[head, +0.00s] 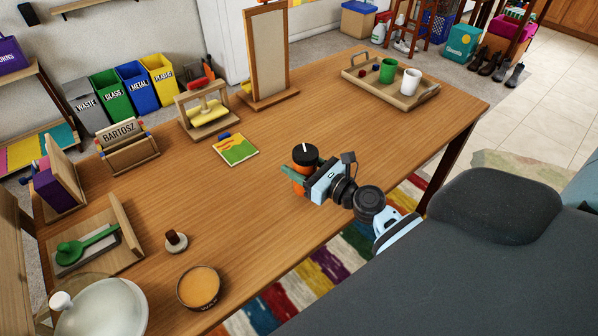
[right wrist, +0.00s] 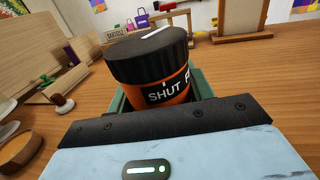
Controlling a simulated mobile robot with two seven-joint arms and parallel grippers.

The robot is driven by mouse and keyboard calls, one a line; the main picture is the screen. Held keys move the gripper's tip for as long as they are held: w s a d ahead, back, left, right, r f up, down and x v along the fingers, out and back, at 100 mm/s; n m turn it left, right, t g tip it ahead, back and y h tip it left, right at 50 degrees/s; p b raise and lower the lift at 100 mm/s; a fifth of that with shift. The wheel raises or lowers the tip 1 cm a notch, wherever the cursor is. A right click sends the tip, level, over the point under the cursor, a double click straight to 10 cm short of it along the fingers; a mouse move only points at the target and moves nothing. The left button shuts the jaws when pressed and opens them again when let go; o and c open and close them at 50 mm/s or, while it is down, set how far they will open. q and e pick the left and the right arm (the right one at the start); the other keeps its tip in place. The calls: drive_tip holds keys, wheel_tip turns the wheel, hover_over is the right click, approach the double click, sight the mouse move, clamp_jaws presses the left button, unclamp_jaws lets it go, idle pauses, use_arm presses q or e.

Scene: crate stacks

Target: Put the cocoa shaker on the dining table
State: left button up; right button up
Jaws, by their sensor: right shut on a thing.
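The cocoa shaker (head: 305,154) is an orange jar with a ridged black lid that bears a white mark. It is upright or nearly so, at the front right part of the wooden dining table (head: 240,195). In the right wrist view the shaker (right wrist: 150,62) shows the letters "SHUT" on its side. My right gripper (head: 300,176) is shut on the shaker's body, with green fingers around it. The fingers and wrist hide its lower part, so I cannot tell if its base touches the table. My left gripper is not in view.
A tray (head: 407,100) with a green and a white mug stands at the back right. A coaster-like picture tile (head: 235,149) lies left of the shaker. A round tin (head: 199,287), a stamp-like knob (head: 176,241) and a glass lid (head: 105,307) are front left. The table's middle is clear.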

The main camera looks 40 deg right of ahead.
wheel_tip(320, 180, down, 3)
drive_tip(key=shift+s+r+b, duration=0.1)
drive_tip(key=shift+r+b, duration=0.1)
drive_tip(key=shift+b, duration=0.25)
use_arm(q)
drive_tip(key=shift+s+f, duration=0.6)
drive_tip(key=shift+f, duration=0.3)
use_arm(e)
drive_tip(key=shift+r, duration=0.1)
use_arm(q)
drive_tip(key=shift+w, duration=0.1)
use_arm(e)
drive_tip(key=shift+f, duration=0.25)
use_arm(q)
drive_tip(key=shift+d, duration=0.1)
use_arm(e)
drive_tip(key=o, duration=1.1)
drive_tip(key=shift+o, duration=0.2)
drive_tip(key=shift+r, duration=0.1)
